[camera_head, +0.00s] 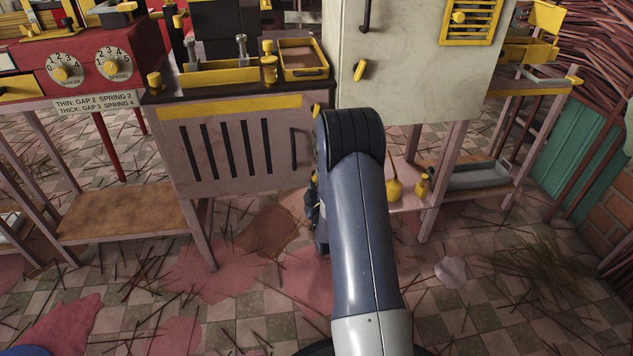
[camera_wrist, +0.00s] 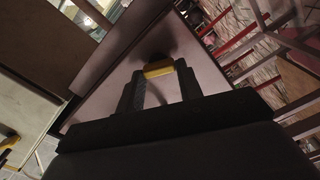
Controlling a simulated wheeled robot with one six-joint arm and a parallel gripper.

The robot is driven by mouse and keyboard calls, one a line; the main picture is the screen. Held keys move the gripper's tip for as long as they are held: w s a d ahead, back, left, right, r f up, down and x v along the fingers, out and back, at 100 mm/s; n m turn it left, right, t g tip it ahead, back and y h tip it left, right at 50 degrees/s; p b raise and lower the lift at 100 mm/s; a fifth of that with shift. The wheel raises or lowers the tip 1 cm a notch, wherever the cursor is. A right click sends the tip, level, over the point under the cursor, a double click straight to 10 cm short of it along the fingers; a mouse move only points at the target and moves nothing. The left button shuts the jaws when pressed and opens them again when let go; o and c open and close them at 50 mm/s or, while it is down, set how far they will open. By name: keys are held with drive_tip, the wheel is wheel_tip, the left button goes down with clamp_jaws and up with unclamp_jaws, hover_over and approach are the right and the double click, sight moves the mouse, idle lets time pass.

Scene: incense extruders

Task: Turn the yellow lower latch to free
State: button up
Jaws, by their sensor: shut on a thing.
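In the wrist view, a yellow latch (camera_wrist: 158,68) sits between the two dark fingers of my gripper (camera_wrist: 159,76), in front of a pinkish panel. The fingers are shut on it, one on each side. Its exact turn angle is hard to read. In the head view my arm covers most of the gripper and the gripped latch, low at the right side of the pink slotted cabinet (camera_head: 184,150). Another yellow latch (camera_head: 317,109) shows higher, at that cabinet's upper right edge.
A dark handle (camera_head: 293,148) is on the pink cabinet front. A cream cabinet (camera_head: 407,60) with its own yellow latch (camera_head: 360,70) stands to the right. A yellow rounded piece (camera_head: 394,190) is on the low shelf right of my arm. Sticks litter the checkered floor.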

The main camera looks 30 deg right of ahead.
drive_tip(key=o, duration=1)
drive_tip(key=shift+s, duration=0.1)
drive_tip(key=p+v, duration=0.2)
drive_tip(key=v, duration=0.8)
drive_tip(key=shift+s+a, duration=0.1)
drive_tip(key=shift+s, duration=0.2)
drive_tip(key=shift+w, duration=0.15)
drive_tip(key=b+x, duration=0.2)
drive_tip(key=x, duration=0.8)
drive_tip(key=shift+w, duration=0.3)
drive_tip(key=shift+s, duration=0.1)
